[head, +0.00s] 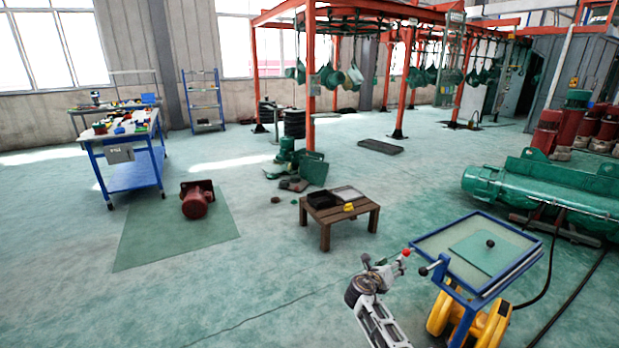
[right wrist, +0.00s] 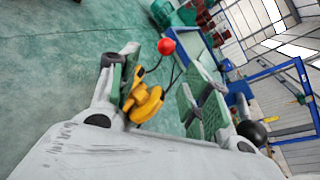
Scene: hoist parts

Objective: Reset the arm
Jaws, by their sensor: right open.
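My right gripper (head: 384,268) is in the lower middle of the head view, left of the blue-framed cart (head: 452,286). In the right wrist view its fingers (right wrist: 162,92) stand wide apart with green inner pads, and I see nothing clamped between them. A red ball knob (head: 405,253) shows close beside the gripper; in the wrist view it (right wrist: 166,46) appears beyond the finger gap. A black ball knob (head: 423,271) is on a lever at the cart's left corner. My left gripper is out of view.
The cart's top has a green mat and another black ball (head: 490,244); yellow wheels (head: 494,322) are below. A low wooden table (head: 326,218) holds dark trays and a yellow part. A green hoist (head: 545,185) lies at right. Open floor spreads left of my arm.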

